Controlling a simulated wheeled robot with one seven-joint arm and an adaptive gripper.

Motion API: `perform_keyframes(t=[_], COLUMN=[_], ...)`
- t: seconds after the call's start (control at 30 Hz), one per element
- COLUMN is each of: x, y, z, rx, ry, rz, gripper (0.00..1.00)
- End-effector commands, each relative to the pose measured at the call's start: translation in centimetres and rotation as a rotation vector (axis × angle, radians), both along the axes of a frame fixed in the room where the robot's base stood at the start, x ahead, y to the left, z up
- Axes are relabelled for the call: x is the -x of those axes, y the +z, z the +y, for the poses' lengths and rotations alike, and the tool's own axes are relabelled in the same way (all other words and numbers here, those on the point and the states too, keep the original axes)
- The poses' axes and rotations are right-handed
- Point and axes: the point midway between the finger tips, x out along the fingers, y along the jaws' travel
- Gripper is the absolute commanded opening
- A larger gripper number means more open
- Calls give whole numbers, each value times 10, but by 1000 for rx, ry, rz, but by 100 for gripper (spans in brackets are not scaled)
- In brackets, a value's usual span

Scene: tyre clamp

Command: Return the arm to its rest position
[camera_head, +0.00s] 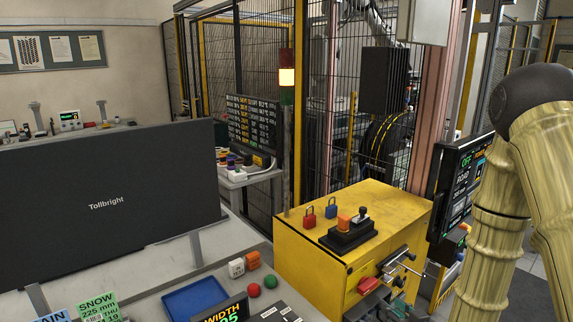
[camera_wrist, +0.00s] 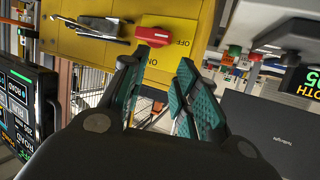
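My arm (camera_head: 500,220) shows at the right of the head view as bamboo-like links with a dark joint at the top. My gripper (camera_wrist: 158,85) shows in the wrist view with its two teal-padded fingers apart and nothing between them. It points towards the front of a yellow cabinet (camera_wrist: 190,18), which has a red rotary switch (camera_wrist: 152,36) between ON and OFF labels. The switch lies beyond the fingertips, and I see no contact.
The yellow cabinet (camera_head: 300,262) carries red and blue padlocks and a control box (camera_head: 348,235). A clamp handle (camera_head: 400,262) juts from its front. A dark screen (camera_head: 462,185) stands close beside my arm. A large monitor (camera_head: 100,235) and blue tray (camera_head: 195,300) occupy the left bench.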

Motion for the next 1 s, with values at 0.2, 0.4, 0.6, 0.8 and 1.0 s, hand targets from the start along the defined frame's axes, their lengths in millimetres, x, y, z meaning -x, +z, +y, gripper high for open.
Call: perform_keyframes(t=[0.2,0.4,0.6,0.8,1.0], x=[54,128,218,305,348], y=[-109,-198,-270,-313,-327], z=[13,24,35,45,52], rx=[30,59,89,115,128], ry=[-39,-78,-119,-155,-173], rz=[283,562,842,1085,1203], gripper=[30,30,30,30,30])
